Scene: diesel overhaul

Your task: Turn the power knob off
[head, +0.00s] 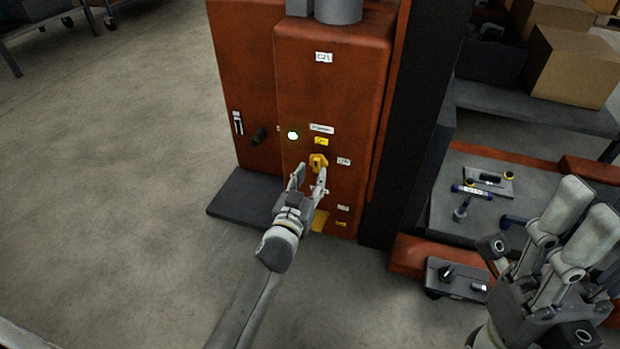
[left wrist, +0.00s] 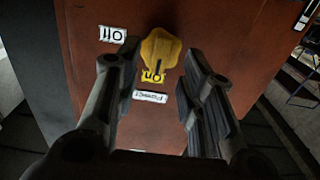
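The yellow power knob (head: 318,162) is on the front of an orange cabinet (head: 330,95), below a lit lamp and small labels. In the left wrist view the knob (left wrist: 160,50) shows between and just beyond the fingertips, with a dark mark on it. My left gripper (head: 308,178) is open around the knob's front, with a finger on each side; contact cannot be told. In the left wrist view the left gripper (left wrist: 158,75) has clear gaps to the knob. My right gripper (head: 590,225) is at the right, its fingers raised, and nothing shows between them.
A lit lamp (head: 293,135) and a dark handle (head: 259,136) are on the cabinet. A dark post stands right of it. A workbench with tools (head: 470,190) and a shelf with cardboard boxes (head: 568,65) are at the right.

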